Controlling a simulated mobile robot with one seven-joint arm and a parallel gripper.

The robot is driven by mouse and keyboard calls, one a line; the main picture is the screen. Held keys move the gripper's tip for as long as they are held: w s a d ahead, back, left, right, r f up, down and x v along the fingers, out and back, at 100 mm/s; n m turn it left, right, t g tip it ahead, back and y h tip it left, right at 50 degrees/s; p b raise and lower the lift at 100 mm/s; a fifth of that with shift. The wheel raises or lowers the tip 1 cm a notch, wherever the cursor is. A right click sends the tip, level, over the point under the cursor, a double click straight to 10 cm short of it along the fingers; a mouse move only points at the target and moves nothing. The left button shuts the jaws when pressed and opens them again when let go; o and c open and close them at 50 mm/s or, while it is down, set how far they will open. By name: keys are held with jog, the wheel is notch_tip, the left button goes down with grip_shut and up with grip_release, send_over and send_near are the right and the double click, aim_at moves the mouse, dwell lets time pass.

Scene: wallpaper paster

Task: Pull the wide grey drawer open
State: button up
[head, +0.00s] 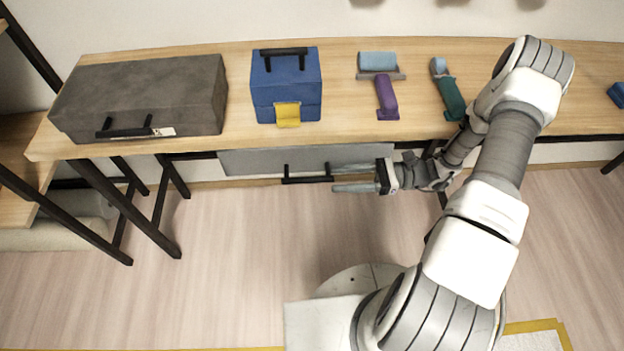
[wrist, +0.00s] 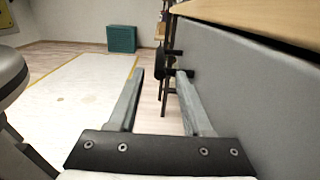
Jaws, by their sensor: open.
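The wide grey drawer (head: 262,163) sits under the tabletop, its front close beneath the table's front edge. It looks shut. Its black bar handle (head: 307,181) sticks out from the front. My gripper (head: 335,179) is open and empty, reaching in from the right with its fingers pointing left along the drawer front. The fingertips are by the right end of the handle. In the wrist view, the grey drawer front (wrist: 245,80) runs along the right side.
On the wooden table (head: 215,145) stand a grey case (head: 140,95), a blue box (head: 287,90) with a yellow latch, and purple (head: 386,97) and teal-handled (head: 450,99) tools. Black table legs (head: 125,205) stand at left. The floor (head: 240,250) before the drawer is clear.

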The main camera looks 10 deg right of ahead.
aim_at(312, 178)
jog(key=a, duration=0.7)
jog(key=shift+w+a+b, duration=0.1)
jog(key=shift+b, duration=0.3)
grip_shut()
dwell(0.9)
